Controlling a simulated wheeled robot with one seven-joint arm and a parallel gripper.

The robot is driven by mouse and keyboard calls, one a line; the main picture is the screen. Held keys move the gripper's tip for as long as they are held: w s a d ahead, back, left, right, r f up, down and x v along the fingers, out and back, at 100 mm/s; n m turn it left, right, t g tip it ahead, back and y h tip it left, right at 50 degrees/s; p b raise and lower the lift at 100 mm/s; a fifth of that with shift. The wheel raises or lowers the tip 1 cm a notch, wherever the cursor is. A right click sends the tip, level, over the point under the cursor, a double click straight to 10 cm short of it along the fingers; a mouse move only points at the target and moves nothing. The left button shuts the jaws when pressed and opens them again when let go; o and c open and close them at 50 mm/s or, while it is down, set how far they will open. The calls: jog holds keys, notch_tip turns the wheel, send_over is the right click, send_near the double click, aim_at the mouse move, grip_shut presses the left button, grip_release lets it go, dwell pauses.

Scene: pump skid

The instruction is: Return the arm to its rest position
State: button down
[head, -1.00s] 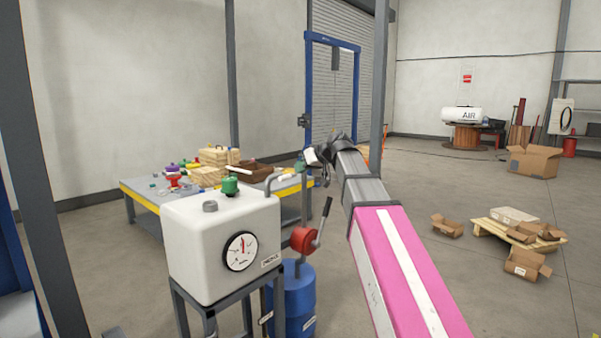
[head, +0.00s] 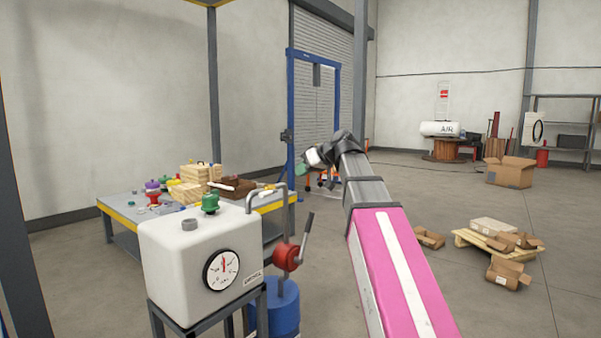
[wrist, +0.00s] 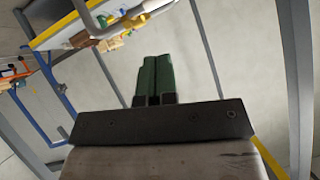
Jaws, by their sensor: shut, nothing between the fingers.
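My arm is pink and grey and reaches forward from the lower right of the head view. My gripper (head: 302,169) is at its far end, in the air above and behind the white diesel tank and in front of the blue door frame. In the wrist view my gripper (wrist: 154,60) shows two green fingers pressed side by side, shut with nothing between them. The fingers touch nothing that I can see.
The white diesel tank (head: 165,245) with its gauge stands on a grey frame at the near left. A red hand pump (head: 287,257) sits on a blue drum (head: 285,310). A cluttered workbench (head: 125,216) is behind. Open floor lies right, with a pallet (head: 470,240) and cartons.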

jog(key=s+d+f+m+g+h, duration=0.1)
jog(key=d+f+m+h, duration=0.15)
jog(key=f, duration=1.25)
jog(key=s+d+f+m+g+h, duration=0.1)
jog(key=s+d+f+m+h, duration=0.15)
jog(key=f, duration=1.35)
jog(key=s+d+f+m+g+h, duration=0.1)
jog(key=s+f, duration=0.3)
jog(key=f, duration=0.4)
jog(key=s+d+f+m+g+h, duration=0.1)
jog(key=s+d+f, duration=0.3)
jog(key=f, duration=0.4)
jog(key=s+d+f+m+g+h, duration=0.1)
jog(key=s+d+f+h, duration=0.1)
jog(key=s+f, duration=0.4)
notch_tip(320, 180, down, 3)
jog(key=shift+s+d+g+h, duration=0.15)
jog(key=shift+d+g+h, duration=0.15)
jog(key=shift+g+h, duration=0.1)
